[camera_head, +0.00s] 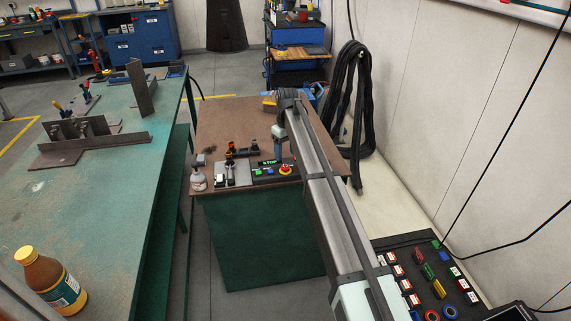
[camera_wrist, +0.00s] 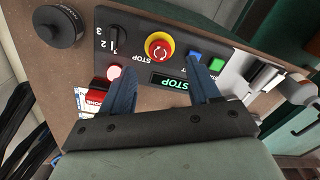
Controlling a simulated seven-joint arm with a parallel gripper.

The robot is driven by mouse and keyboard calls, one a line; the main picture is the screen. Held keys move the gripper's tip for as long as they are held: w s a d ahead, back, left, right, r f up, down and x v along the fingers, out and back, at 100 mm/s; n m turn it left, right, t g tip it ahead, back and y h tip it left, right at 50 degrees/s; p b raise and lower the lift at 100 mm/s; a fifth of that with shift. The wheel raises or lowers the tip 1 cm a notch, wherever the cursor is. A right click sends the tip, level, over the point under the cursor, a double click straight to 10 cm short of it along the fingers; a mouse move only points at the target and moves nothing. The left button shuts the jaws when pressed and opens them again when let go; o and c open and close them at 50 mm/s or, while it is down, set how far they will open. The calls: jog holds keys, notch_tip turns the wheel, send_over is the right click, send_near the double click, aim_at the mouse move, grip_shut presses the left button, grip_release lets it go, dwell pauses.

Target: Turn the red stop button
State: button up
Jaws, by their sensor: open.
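The red stop button (camera_wrist: 159,47) is a round red knob with arrow marks on a yellow ring, set in a black control panel (camera_wrist: 135,32) in the wrist view. In the head view the red button (camera_head: 285,169) sits at the panel's right end on the brown table. My gripper (camera_wrist: 163,82) is open and empty, its two blue fingers apart. In the wrist view the button appears beyond the fingertips, between them and slightly higher in the picture; I cannot tell the gap. In the head view my gripper (camera_head: 278,152) is above the panel, close to the button.
The panel also has a dial switch (camera_wrist: 116,41), a lit red lamp (camera_wrist: 115,72), a green STOP display (camera_wrist: 174,82), a blue button (camera_wrist: 194,57) and a green button (camera_wrist: 216,65). A black round knob (camera_wrist: 58,27) stands beside it. A bottle (camera_head: 198,180) stands at the table's left edge.

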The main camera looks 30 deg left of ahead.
aim_at(285, 166)
jog(key=shift+s+f, duration=0.1)
jog(key=shift+f, duration=2.9)
jog(key=c, duration=1.1)
